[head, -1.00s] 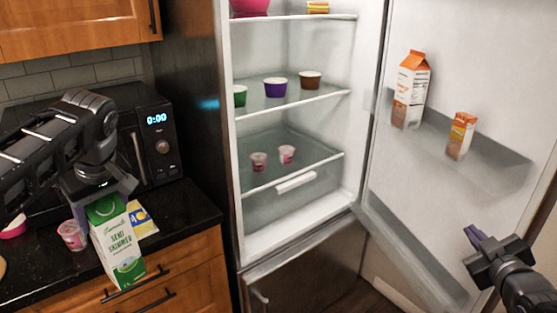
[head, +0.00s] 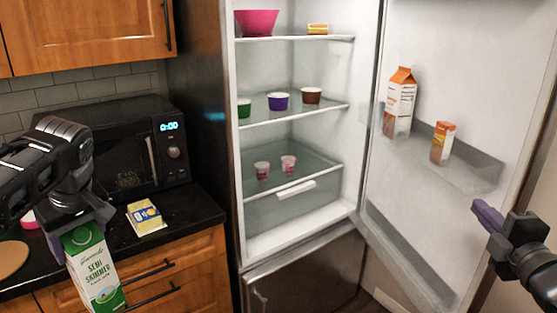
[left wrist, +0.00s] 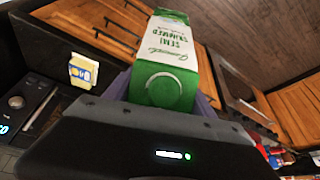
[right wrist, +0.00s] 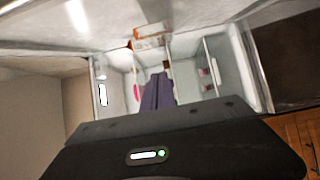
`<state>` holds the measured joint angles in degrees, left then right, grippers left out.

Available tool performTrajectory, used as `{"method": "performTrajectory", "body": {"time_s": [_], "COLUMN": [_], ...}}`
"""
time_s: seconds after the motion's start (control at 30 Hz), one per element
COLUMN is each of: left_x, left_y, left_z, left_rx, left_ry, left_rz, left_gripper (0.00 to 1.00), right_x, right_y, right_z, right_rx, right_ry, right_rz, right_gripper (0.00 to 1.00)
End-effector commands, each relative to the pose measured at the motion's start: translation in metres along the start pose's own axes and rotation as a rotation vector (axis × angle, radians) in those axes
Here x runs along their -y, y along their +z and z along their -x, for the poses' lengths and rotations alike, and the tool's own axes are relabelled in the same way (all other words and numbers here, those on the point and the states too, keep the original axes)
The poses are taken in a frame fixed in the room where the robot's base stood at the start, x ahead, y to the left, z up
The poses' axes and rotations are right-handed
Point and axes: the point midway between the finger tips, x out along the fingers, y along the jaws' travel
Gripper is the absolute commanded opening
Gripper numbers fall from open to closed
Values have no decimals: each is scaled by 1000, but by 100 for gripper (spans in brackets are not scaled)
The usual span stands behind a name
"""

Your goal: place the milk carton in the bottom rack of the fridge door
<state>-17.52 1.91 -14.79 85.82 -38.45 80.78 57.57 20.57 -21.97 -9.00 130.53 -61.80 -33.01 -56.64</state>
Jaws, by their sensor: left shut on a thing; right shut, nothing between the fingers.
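The green and white milk carton (head: 95,272) is held by my left gripper (head: 78,228), in front of the counter edge at the left. The carton also shows in the left wrist view (left wrist: 168,62), between the fingers. The fridge door (head: 455,60) stands open at the right. Its bottom rack (head: 405,255) is a grey trough low on the door, with nothing visible in it. An upper door rack (head: 470,170) holds an orange and white carton (head: 399,103) and a small orange box (head: 442,143).
A microwave (head: 130,145) and a yellow and blue packet (head: 145,217) are on the black counter (head: 185,215). The fridge shelves (head: 300,113) hold several small cups and a pink bowl (head: 256,22). The space before the open fridge is clear.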

Motion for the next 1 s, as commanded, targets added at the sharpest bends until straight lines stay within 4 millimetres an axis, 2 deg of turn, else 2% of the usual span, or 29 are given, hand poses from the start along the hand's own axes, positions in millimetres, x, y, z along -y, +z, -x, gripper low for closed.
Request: {"method": "performTrajectory", "body": {"time_s": [0.27, 0.47, 0.67, 1.0], "left_x": [0, 0, 0, 0], "left_y": [-1, -2, -4, -10], "left_z": [2, 4, 9, 22], "left_rx": [-3, -3, -3, -3], "left_ry": [4, 4, 4, 4], "left_rz": [1, 1, 1, 1], "left_gripper": [0, 0, 0, 0], "right_x": [0, 0, -1, -1], "right_y": [0, 0, 0, 0], "right_z": [-2, -14, -41, -102], "right_rx": [0, -1, -1, -1], "right_ry": [-1, -3, -3, -3], "right_rz": [-2, -3, -4, -6], "right_gripper": [0, 0, 0, 0]}}
